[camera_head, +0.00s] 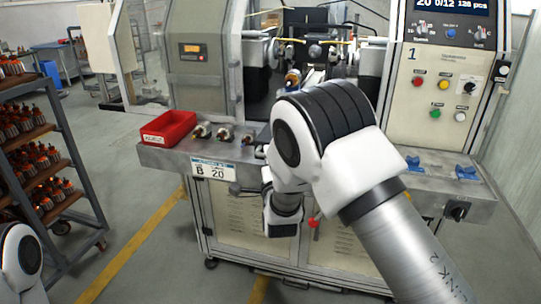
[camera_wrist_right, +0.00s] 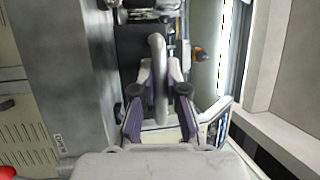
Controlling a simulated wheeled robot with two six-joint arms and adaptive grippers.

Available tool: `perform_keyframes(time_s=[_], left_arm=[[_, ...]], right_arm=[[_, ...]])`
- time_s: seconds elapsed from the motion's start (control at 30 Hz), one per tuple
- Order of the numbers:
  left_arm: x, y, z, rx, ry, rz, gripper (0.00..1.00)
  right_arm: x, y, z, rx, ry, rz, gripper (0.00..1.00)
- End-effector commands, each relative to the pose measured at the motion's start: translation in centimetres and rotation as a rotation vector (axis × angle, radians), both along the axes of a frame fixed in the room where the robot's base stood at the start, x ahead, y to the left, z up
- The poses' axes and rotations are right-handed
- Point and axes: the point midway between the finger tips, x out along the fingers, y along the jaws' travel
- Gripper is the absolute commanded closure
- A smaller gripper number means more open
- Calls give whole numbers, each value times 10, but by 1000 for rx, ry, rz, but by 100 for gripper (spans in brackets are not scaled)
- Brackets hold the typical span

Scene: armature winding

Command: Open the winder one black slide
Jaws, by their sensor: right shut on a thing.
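My right gripper (camera_wrist_right: 158,88) is shut on a grey rounded bar handle (camera_wrist_right: 158,60) in the right wrist view, with one finger on each side of the bar. A black part (camera_wrist_right: 129,48) lies just left of and behind the handle. I cannot tell whether it is the black slide or how far open it stands. In the head view my right arm reaches to the winder (camera_head: 215,60), and its gripper is hidden by the arm. My left gripper is out of view; only part of the left arm shows at the lower left.
A red bin (camera_head: 168,127) and several metal parts (camera_head: 224,134) sit on the winder's front ledge. A control panel (camera_head: 440,90) with buttons stands at the right. A rack of orange-topped parts (camera_head: 50,160) stands at the left. Open floor lies between.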

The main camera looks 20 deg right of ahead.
Motion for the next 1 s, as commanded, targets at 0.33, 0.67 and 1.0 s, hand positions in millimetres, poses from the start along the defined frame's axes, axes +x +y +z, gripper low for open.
perform_keyframes(time_s=[0.33,0.67,1.0], left_arm=[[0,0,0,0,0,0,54],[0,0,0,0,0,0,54],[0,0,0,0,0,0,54]], right_arm=[[0,0,0,0,0,0,62],[-6,2,-2,-2,2,1,62],[-65,14,-12,-3,3,2,62]])
